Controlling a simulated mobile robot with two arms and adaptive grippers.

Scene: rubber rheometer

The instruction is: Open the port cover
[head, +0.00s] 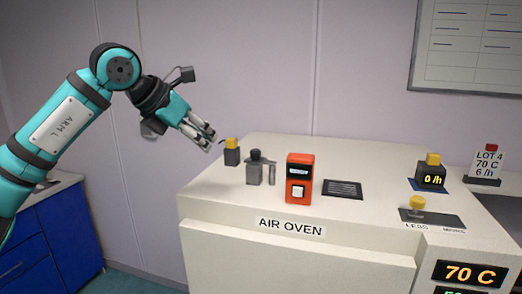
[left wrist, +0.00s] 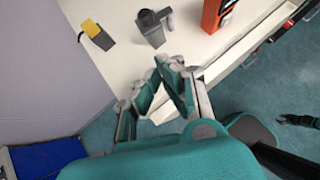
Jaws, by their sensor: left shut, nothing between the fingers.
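The white air oven (head: 290,257) stands in front of me. On its top is a grey fitting with a dark round cap (head: 255,157) and a small lever-like part at its right side; it looks like the covered port, but I cannot tell for sure. The fitting also shows in the left wrist view (left wrist: 151,27). My left gripper (head: 211,142) is shut and empty, above and to the left of the fitting and apart from it. In the left wrist view its fingertips (left wrist: 168,63) point toward the oven top. My right gripper is not in view.
A dark block with a yellow top (head: 232,151) stands left of the fitting. An orange device (head: 299,178) stands to its right, then a dark vent grille (head: 342,188).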

